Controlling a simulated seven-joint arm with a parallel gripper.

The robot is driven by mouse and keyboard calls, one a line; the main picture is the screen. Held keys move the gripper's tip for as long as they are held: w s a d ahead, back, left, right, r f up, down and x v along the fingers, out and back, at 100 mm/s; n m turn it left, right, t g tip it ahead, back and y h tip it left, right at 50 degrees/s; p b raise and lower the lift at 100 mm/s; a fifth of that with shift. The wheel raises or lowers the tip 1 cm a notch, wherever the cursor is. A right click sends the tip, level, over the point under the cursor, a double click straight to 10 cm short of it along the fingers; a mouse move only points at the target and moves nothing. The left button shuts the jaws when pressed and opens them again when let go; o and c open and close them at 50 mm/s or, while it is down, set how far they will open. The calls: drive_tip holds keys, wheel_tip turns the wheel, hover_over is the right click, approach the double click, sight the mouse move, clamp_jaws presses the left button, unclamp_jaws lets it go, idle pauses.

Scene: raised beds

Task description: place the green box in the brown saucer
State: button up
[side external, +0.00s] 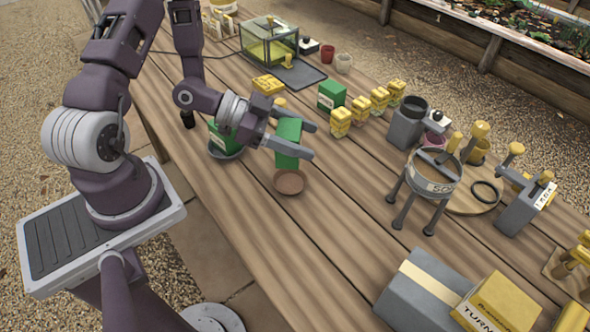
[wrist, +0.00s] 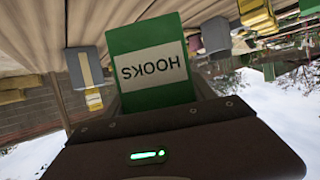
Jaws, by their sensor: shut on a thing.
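My gripper (side external: 307,141) is shut on a green box (side external: 288,143) and holds it slightly tilted between its two fingers. In the wrist view the box (wrist: 150,65) fills the middle, with a white label reading HOOKS upside down. The brown saucer (side external: 289,183) lies on the table just below the box in the side view and looks empty. The box's lower edge appears near the saucer's far rim, apart from it; the exact height is hard to tell. The saucer is not visible in the wrist view.
Another green box (side external: 223,136) sits on a grey dish (side external: 226,154) behind my wrist. A third green box (side external: 332,95) and several yellow packets (side external: 341,122) stand beyond my gripper. A sieve on legs (side external: 434,172) stands right. The table's near middle (side external: 335,235) is clear.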

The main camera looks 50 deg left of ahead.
wheel_tip(320, 180, down, 7)
drive_tip(key=shift+r, duration=0.1)
drive_tip(key=shift+w+f, duration=0.1)
drive_tip(key=shift+f, duration=0.35)
drive_tip(key=o, duration=1.5)
drive_tip(key=shift+c, duration=0.2)
